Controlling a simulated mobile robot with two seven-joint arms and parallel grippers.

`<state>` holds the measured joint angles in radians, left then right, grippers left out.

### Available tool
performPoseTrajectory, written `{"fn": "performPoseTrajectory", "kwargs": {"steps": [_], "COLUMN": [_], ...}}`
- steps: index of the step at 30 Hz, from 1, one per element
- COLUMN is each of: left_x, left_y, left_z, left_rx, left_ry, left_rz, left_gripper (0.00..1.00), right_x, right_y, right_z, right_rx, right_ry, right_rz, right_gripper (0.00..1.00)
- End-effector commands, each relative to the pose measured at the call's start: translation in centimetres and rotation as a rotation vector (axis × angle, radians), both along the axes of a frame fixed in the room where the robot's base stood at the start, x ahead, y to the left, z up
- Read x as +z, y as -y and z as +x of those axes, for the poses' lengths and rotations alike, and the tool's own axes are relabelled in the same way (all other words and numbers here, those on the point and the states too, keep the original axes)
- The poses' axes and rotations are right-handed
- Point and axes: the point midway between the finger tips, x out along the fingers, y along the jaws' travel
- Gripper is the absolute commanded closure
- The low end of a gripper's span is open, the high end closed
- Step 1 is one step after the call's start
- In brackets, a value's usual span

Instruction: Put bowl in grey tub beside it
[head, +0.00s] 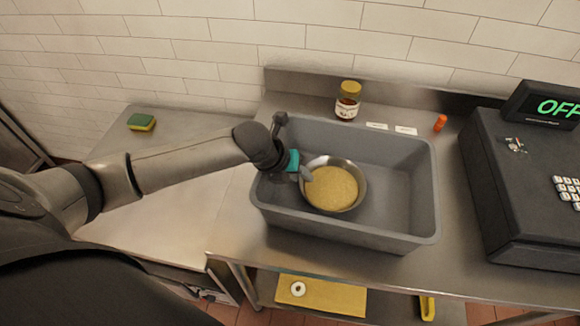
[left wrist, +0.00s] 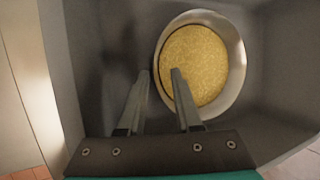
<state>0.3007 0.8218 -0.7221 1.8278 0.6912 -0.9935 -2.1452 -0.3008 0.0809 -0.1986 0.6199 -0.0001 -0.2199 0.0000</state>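The metal bowl (head: 359,200), filled with a grainy yellow content, is inside the grey tub (head: 418,200), in its left half; it looks upright. The bowl also shows in the left wrist view (left wrist: 237,62). My left gripper (head: 306,174) reaches into the tub at the bowl's left rim. In the left wrist view its two fingers (left wrist: 161,73) stand apart, one outside the rim and the other over the bowl's inside. Whether they touch the rim cannot be told. My right gripper is not in view.
A jar with a yellow lid (head: 347,101) stands behind the tub. Two white labels and an orange bottle (head: 440,123) are near the back. A black cash register (head: 520,190) stands to the right. A sponge (head: 141,122) lies on the left counter, which is mostly clear.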

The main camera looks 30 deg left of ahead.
Motion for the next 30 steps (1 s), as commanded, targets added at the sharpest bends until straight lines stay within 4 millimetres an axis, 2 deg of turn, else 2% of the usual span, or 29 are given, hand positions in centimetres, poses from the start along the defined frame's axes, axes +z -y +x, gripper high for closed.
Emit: {"fn": "performPoseTrajectory", "kwargs": {"steps": [16,22,30], "left_x": [8.2,9.7,10.0], "left_y": [-2.2,-2.6,-2.6], "left_z": [-4.2,-4.9,-5.1], "left_rx": [0.000,0.001,0.001], "left_ry": [-0.001,-0.002,-0.001], "left_rz": [0.003,0.001,-0.001], "left_gripper": [0.67,0.67,0.67], "right_x": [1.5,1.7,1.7], "right_y": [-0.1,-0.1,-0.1], "right_z": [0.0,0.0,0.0], "right_rx": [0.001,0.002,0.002], "right_ry": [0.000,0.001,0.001], "right_rz": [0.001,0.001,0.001], "right_gripper": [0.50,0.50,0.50]}}
